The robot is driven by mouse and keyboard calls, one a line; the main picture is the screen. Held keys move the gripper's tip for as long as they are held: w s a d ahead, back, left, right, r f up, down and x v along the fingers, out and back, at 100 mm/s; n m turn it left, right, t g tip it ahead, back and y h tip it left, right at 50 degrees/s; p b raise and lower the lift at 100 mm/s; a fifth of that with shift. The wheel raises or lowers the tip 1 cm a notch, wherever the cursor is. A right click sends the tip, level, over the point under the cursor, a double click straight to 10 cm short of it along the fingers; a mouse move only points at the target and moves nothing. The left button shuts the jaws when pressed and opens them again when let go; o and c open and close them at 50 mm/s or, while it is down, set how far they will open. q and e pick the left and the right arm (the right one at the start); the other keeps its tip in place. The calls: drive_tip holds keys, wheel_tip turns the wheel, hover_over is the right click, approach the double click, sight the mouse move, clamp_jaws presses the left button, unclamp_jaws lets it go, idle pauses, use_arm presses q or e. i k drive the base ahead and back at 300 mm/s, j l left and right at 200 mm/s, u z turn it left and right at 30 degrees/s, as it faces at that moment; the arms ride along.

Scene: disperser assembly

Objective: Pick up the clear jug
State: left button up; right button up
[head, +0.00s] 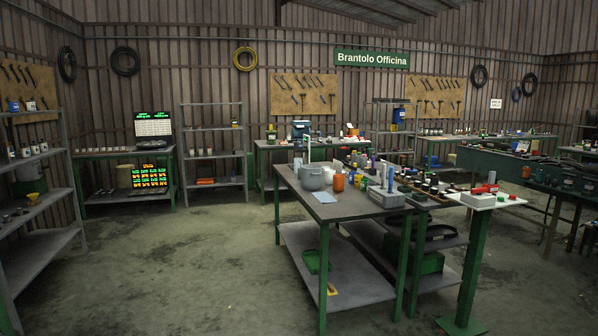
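I cannot pick out a clear jug with certainty; things are small at this distance. On the green-legged workbench (345,211) in the middle stands a grey rounded vessel (314,178), which looks pot-like, near the back left. An orange container (338,182) stands just right of it. A pale blue upright bottle (391,178) stands toward the right among several small items. Neither of my grippers is in view.
A light blue flat piece (324,197) lies on the workbench's left part. A small green-legged stand (474,230) is at its right. Grey shelves (40,230) stand at far left. The concrete floor (190,270) left and in front is open.

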sight(298, 162)
drive_tip(key=i+j+u, duration=0.15)
drive_tip(key=i+u, duration=0.2)
drive_tip(key=i, duration=0.5)
drive_tip(key=i+u, duration=0.1)
drive_tip(key=i, duration=2.1)
drive_tip(key=i+z, duration=0.1)
drive_tip(key=i, duration=0.4)
drive_tip(key=i+j, duration=0.15)
drive_tip(key=i, duration=0.35)
drive_tip(key=i+z, duration=0.15)
drive_tip(key=i, duration=0.35)
drive_tip(key=i+j+z, duration=0.1)
drive_tip(key=i, duration=0.4)
drive_tip(key=j, duration=0.1)
